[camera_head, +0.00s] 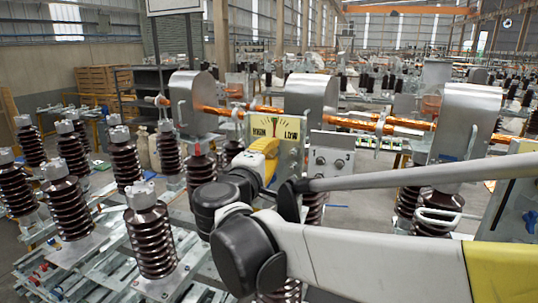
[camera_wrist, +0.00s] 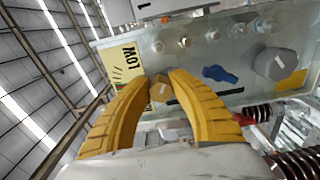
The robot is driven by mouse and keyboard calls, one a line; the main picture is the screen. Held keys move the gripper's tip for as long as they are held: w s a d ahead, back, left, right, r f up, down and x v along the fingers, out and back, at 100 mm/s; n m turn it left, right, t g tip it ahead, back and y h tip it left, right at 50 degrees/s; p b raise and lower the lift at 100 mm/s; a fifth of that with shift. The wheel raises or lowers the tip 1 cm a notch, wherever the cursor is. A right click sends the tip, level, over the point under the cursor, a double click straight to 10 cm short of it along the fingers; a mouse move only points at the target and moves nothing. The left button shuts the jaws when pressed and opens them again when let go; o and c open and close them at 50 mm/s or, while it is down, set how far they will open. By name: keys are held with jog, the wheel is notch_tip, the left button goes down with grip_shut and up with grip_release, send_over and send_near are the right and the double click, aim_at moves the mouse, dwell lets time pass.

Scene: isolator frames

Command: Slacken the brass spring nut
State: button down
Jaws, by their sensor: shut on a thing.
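The brass spring nut (camera_wrist: 159,92) shows in the wrist view as a small hexagonal brass-coloured piece on a grey metal plate (camera_wrist: 235,95). The two yellow fingers of my gripper (camera_wrist: 161,78) are closed on it, one on each side. In the head view my gripper (camera_head: 262,150) reaches up to a pale yellow gauge plate (camera_head: 262,128) with a needle near the middle of its scale; the nut is hidden there. In the wrist view part of the gauge plate (camera_wrist: 124,62) shows the word LOW beside the left finger.
On the grey plate are several bolts, a blue lever (camera_wrist: 220,74) and a large grey hexagonal head (camera_wrist: 277,63). Brown ribbed insulators (camera_head: 150,240) stand close at the left. Copper bars and metal hoods (camera_head: 312,97) lie behind. A grey panel (camera_head: 331,160) is right of the gauge.

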jog(key=shift+r+n, duration=0.1)
jog(key=shift+n, duration=0.5)
jog(key=c, duration=1.2)
grip_release()
jog(key=v, duration=1.2)
